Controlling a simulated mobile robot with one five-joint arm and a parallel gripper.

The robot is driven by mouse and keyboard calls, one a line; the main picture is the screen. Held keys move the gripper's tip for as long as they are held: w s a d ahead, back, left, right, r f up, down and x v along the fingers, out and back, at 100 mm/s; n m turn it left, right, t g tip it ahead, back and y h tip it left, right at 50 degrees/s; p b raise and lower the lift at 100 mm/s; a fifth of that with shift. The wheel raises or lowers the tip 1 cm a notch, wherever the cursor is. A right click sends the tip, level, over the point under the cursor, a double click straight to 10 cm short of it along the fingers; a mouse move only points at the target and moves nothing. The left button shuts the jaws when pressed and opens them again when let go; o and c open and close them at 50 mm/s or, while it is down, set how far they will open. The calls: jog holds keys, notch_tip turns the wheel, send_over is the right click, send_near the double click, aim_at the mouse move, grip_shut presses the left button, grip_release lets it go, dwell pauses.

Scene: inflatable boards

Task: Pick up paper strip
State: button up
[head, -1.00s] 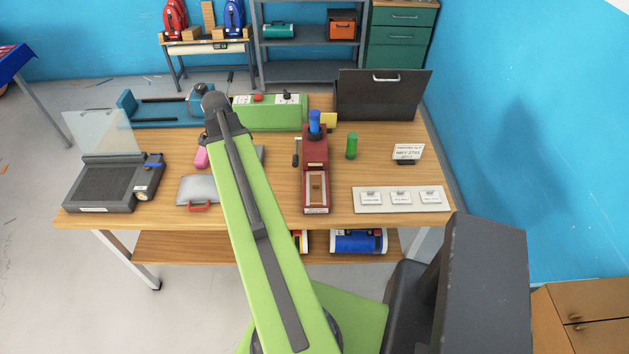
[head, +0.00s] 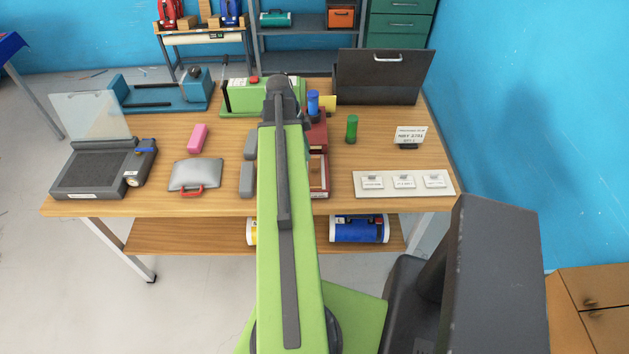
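I cannot pick out a paper strip for certain. A small flat yellow piece (head: 329,100) shows at the back of the table, between the blue cylinder and the dark case; I cannot tell if it is paper. My green arm reaches forward over the middle of the table, and its dark far joint is near the green box. My gripper is not visible; it may be hidden behind the arm. The arm covers the left part of the dark red device (head: 318,135), which has a blue cylinder (head: 313,103) on top.
The wooden table (head: 385,205) holds a dark open case (head: 378,80), a green cylinder (head: 351,129), a white board with labels (head: 405,192), a small sign (head: 410,136), a silver pouch (head: 195,174), a pink block (head: 198,138), grey blocks (head: 247,180) and a flat grey machine (head: 95,174).

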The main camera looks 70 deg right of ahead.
aim_at(313, 165)
jog(key=b+x, duration=0.6)
jog(key=x, duration=0.2)
jog(key=shift+s+d+f, duration=0.1)
jog(key=shift+f, duration=0.05)
grip_shut()
